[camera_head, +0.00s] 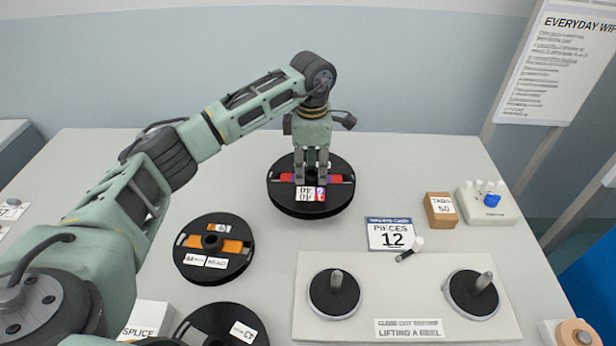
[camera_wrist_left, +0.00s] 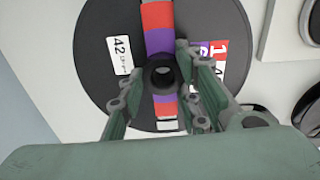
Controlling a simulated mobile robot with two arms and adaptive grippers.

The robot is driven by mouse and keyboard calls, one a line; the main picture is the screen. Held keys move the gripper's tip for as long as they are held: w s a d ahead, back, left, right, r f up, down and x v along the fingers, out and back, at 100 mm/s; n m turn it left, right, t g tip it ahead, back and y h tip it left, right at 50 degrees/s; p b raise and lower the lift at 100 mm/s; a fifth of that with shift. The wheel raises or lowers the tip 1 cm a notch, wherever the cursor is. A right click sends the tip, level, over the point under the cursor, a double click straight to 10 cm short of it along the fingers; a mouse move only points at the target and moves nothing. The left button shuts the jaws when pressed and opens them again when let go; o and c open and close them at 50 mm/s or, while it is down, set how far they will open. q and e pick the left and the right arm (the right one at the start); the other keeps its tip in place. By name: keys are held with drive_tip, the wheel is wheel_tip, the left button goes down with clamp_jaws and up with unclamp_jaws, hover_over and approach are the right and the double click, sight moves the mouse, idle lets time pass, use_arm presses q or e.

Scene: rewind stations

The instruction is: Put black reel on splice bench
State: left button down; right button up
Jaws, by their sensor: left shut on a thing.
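A black reel (camera_head: 285,200) with a red and purple band and white labels is at the back middle of the light table (camera_head: 400,155). My left gripper (camera_head: 311,180) points down over its centre. In the left wrist view the fingers (camera_wrist_left: 160,85) are shut on the raised hub of this black reel (camera_wrist_left: 95,60). I cannot tell whether the reel touches the table. A second black reel (camera_head: 187,262) with an orange band lies front left of it. Part of another black reel (camera_head: 205,325) shows at the bottom edge. My right gripper is not in view.
A pale board (camera_head: 400,300) with two upright pegs, (camera_head: 336,280) and (camera_head: 483,283), lies front right. A "PIECES 12" card (camera_head: 390,234), a tags box (camera_head: 440,209) and a white block with knobs (camera_head: 490,210) are behind it. A "SPLICE" card (camera_head: 148,318) stands bottom left.

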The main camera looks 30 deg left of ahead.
sight(309, 180)
use_arm(q)
drive_tip(key=shift+a+f, duration=0.3)
wheel_tip(309, 180, down, 4)
drive_tip(key=shift+r+p, duration=0.1)
drive_tip(key=shift+p, duration=0.4)
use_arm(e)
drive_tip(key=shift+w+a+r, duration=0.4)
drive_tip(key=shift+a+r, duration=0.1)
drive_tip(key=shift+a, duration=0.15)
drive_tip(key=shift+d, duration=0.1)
use_arm(q)
drive_tip(key=c, duration=1.7)
unclamp_jaws()
drive_tip(key=shift+f, duration=0.2)
drive_tip(key=o, duration=0.4)
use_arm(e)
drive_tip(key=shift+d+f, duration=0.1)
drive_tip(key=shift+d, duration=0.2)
use_arm(q)
drive_tip(key=shift+r, duration=0.1)
